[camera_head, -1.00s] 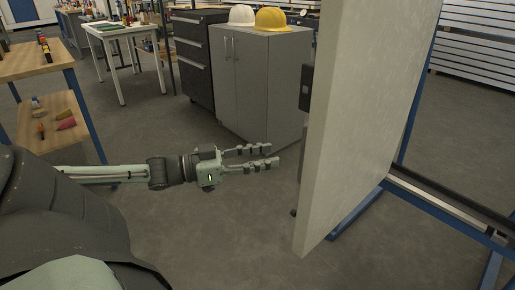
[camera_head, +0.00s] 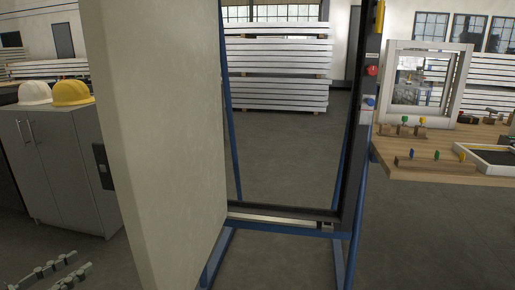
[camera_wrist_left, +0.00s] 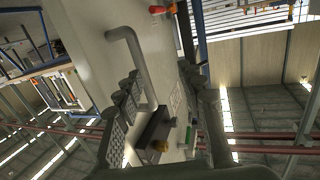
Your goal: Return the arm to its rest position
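My left gripper (camera_head: 80,262) shows at the lower left edge of the head view, with only its fingers in the picture. It is left of the large pale door panel (camera_head: 165,130) and looks apart from it. In the left wrist view, the gripper (camera_wrist_left: 163,72) has its two fingers spread with nothing held between them. The rest of my left arm is out of the head view. My right gripper is not in view.
The door panel stands ajar from a blue and black frame (camera_head: 348,190). A grey cabinet (camera_head: 70,170) with white and yellow helmets stands at the left. A wooden bench (camera_head: 420,172) with small parts stands at the right. Open floor lies beyond the frame.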

